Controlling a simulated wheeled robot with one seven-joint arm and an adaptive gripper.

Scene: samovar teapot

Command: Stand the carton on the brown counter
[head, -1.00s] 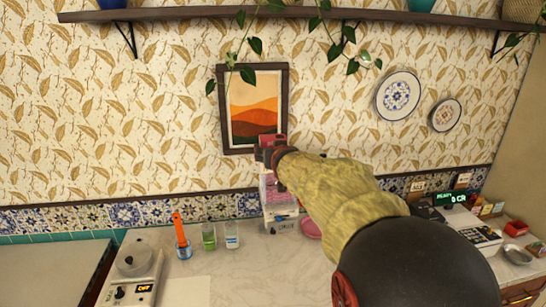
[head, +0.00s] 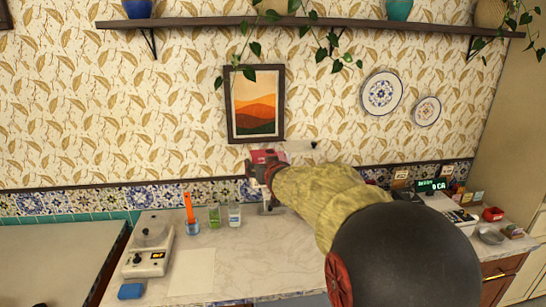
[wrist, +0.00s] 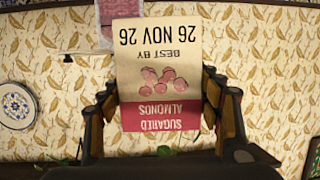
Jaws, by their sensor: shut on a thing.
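The carton (wrist: 161,75) is a tan box with pink almonds printed on it and a dark red band reading "Sugared Almonds". Its print appears upside down in the wrist view. My gripper (wrist: 160,112) is shut on it, with one finger at each side. In the head view my gripper (head: 262,168) is in front of the wall, below the framed picture. A red patch at its tip may be part of the carton; my arm hides much there. The counter in view (head: 235,262) has a pale marble top; I cannot make out a brown counter top.
A white scale (head: 150,250), a blue block (head: 131,291), an orange-handled tool in a cup (head: 191,216) and two small glasses (head: 224,215) stand on the marble. Brown drawers (head: 500,275) and a register display (head: 432,185) are at right. A shelf (head: 300,20) runs above.

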